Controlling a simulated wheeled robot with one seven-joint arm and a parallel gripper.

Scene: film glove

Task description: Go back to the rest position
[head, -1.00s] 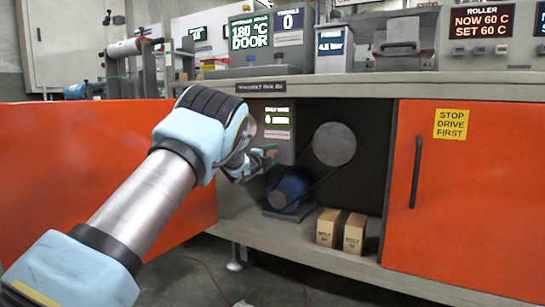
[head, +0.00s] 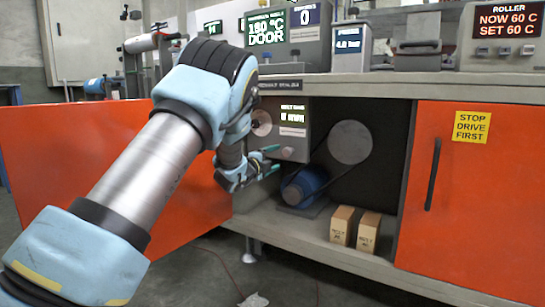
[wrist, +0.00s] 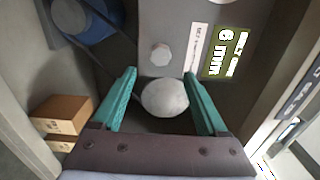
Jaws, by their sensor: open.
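My gripper (head: 270,165) is open and empty in front of the open cabinet bay in the head view. In the wrist view, its two green fingers (wrist: 160,80) stand apart, with a round pale knob or disc (wrist: 165,98) showing between them. I cannot tell how far that disc is from the fingers. The grey control box (head: 292,130) with a small lit display is just behind the gripper in the head view. Its display reads 6 mm in the wrist view (wrist: 222,48). My arm reaches in from the lower left.
A blue motor (head: 304,185) and a belt pulley (head: 350,142) sit inside the bay. Two cardboard boxes (head: 355,228) stand on its floor. An orange door (head: 90,165) stands open at left; another orange door (head: 470,200) is shut at right. Instruments line the worktop above.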

